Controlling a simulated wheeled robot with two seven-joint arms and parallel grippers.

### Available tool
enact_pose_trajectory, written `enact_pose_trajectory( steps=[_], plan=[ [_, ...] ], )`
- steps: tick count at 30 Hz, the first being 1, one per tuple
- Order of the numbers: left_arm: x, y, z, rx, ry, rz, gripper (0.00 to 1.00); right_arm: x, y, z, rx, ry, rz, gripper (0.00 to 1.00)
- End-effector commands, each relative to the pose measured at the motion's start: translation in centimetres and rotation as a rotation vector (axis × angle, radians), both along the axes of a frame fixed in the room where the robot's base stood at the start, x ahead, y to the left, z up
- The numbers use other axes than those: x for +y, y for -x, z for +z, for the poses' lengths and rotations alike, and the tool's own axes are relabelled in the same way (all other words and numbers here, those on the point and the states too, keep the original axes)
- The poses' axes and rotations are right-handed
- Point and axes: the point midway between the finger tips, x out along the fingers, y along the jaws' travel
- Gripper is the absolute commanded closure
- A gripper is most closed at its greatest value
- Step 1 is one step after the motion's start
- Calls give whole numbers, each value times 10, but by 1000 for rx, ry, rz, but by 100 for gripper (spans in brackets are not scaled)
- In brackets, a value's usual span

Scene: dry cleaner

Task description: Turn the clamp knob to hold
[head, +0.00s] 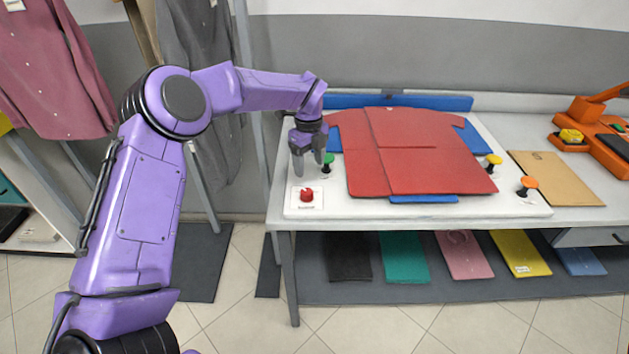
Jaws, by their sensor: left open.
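A red knob (306,195) sits on a small white labelled plate at the front left corner of the white board (420,210); the label is too small to read. My left gripper (308,168) is open and empty, its fingers pointing down just behind and above the red knob, apart from it. A green-topped post (328,160) stands just right of the fingers and is partly close to them. I cannot tell whether the fingers touch it. My right gripper is not in view.
A folded red shirt (410,155) lies on a blue pad (425,198) on the board. Yellow (493,160) and orange (528,184) knobs stand right of it. A brown folder (560,180) and orange machine (595,140) are further right. Coloured folders lie on the shelf below.

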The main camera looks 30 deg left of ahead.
Motion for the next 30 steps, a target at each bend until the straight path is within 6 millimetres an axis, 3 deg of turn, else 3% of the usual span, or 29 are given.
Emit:
enact_pose_trajectory(
  steps=[12,16,24,29,30],
  plan=[
    [6,5,-82,6,-2,9,32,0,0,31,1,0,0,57],
    [6,4,-95,2,-1,8,32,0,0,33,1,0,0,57],
    [5,3,-98,1,-1,5,32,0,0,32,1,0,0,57],
    [5,3,-98,1,-1,5,84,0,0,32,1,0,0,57],
    [5,3,-98,1,-1,5,88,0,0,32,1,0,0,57]
  ],
)
